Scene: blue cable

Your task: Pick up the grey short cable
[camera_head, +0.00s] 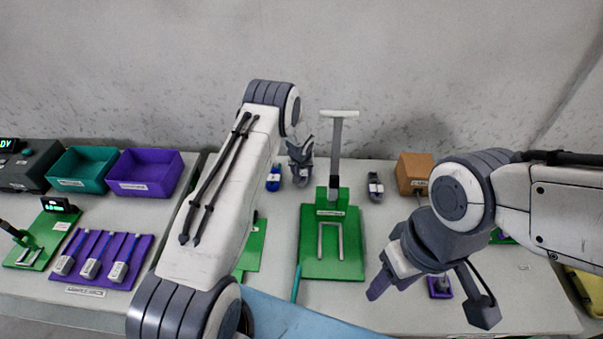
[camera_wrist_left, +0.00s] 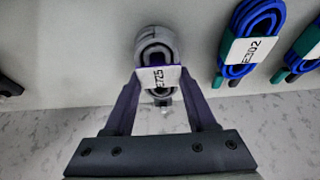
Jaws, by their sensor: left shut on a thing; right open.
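A coiled grey cable (camera_wrist_left: 157,45) with a white label sits between the fingers of my left gripper (camera_wrist_left: 163,85) in the left wrist view. The gripper is shut on it. In the head view my left gripper (camera_head: 301,150) is at the back of the table, and the grey cable (camera_head: 300,174) shows just below it. I cannot tell whether the cable is clear of the table. Another grey coil (camera_head: 375,187) lies to the right, beyond the green stand. My right gripper (camera_head: 430,298) is open and empty at the front right.
A blue cable coil (camera_wrist_left: 250,35) lies beside the held one, with a blue-green coil (camera_wrist_left: 305,50) further right. A green stand (camera_head: 333,240) with an upright post is near my left gripper. A brown box (camera_head: 413,172) stands at the back right. Teal (camera_head: 82,168) and purple (camera_head: 145,173) bins are at left.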

